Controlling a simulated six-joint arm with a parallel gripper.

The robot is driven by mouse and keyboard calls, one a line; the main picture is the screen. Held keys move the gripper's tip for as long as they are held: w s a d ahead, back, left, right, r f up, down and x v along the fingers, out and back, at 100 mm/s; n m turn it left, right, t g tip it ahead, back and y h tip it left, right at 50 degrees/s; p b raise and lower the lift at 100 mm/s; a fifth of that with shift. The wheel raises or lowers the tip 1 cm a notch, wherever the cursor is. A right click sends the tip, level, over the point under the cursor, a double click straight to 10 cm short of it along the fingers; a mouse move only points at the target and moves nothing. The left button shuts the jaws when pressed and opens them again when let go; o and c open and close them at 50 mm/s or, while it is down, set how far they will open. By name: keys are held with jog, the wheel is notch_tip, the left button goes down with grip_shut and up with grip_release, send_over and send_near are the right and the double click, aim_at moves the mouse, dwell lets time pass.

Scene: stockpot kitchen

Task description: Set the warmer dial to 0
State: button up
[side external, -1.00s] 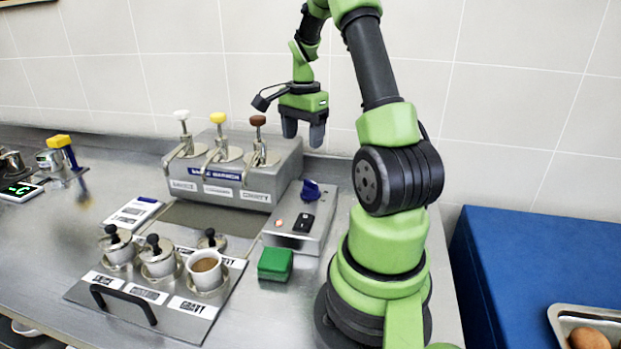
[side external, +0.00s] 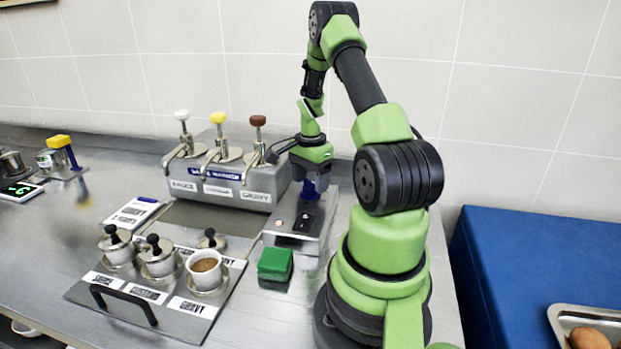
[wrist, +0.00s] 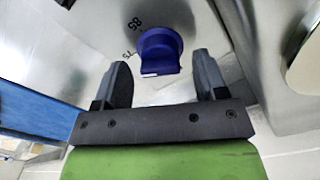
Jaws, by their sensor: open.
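The blue warmer dial (side external: 309,189) sits on the grey control panel (side external: 284,241) at the right end of the sauce warmer. In the wrist view the dial (wrist: 160,52) shows its white mark toward the gripper, with the numbers 85 and 75 printed beside it. My gripper (side external: 309,182) points down over the dial. In the wrist view my gripper (wrist: 162,72) is open, with one finger on each side of the near edge of the dial. I cannot tell whether a finger touches it.
The sauce warmer (side external: 231,178) with three pump levers stands just left of my gripper. A black switch (side external: 303,222) sits on the panel in front of the dial. A green block (side external: 275,264) and a rack (side external: 135,310) of pots stand nearer the front.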

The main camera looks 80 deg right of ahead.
jog(key=shift+c, duration=0.5)
jog(key=c, duration=0.8)
jog(key=shift+c, duration=0.2)
